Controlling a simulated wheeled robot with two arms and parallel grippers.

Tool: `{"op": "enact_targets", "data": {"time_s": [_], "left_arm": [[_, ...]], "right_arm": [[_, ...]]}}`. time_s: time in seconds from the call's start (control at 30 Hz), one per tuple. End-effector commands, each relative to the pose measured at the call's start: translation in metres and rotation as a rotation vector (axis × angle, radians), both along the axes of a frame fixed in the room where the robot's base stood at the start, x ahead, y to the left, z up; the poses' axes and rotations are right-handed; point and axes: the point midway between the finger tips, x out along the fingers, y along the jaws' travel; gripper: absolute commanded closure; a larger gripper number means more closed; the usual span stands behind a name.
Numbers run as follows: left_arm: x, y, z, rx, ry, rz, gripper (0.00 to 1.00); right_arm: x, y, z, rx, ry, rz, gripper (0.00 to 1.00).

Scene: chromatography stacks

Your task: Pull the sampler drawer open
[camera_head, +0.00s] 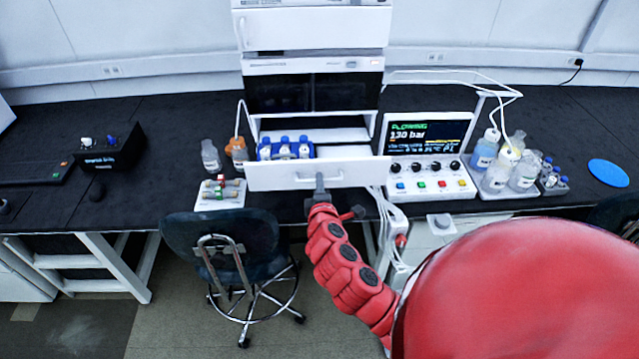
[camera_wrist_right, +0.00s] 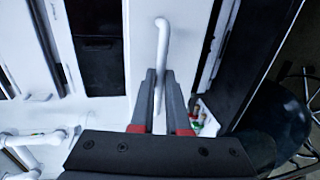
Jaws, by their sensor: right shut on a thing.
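The sampler drawer (camera_head: 275,176) is a white-fronted drawer low in the instrument stack, and it stands out from the stack. My left gripper is not in view.
A dark chair (camera_head: 222,235) stands in front of the bench, left of my right arm. A control panel (camera_head: 432,165) and a tray of bottles (camera_head: 510,188) stand to the right. A small vial tray (camera_head: 220,198) and bottles (camera_head: 210,156) are to the left of the drawer.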

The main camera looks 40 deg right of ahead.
Motion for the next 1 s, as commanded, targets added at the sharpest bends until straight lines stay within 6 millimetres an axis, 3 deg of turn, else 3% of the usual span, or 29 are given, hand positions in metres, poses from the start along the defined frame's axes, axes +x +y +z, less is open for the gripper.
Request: {"op": "enact_targets", "data": {"time_s": [0.13,0.17,0.3,0.73,1.0], "left_arm": [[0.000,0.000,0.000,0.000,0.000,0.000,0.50],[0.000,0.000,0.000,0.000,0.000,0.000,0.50],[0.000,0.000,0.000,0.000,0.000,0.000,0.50],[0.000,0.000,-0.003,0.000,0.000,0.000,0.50],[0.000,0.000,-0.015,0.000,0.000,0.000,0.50]], "right_arm": [[0.000,0.000,-0.001,0.001,0.000,0.000,1.00],[0.000,0.000,-0.001,0.001,0.000,0.000,0.83],[0.000,0.000,-0.001,0.001,0.000,0.000,0.58],[-0.005,0.004,0.001,0.000,-0.003,0.003,0.57],[-0.039,0.024,0.007,0.000,-0.001,0.001,0.57]]}}
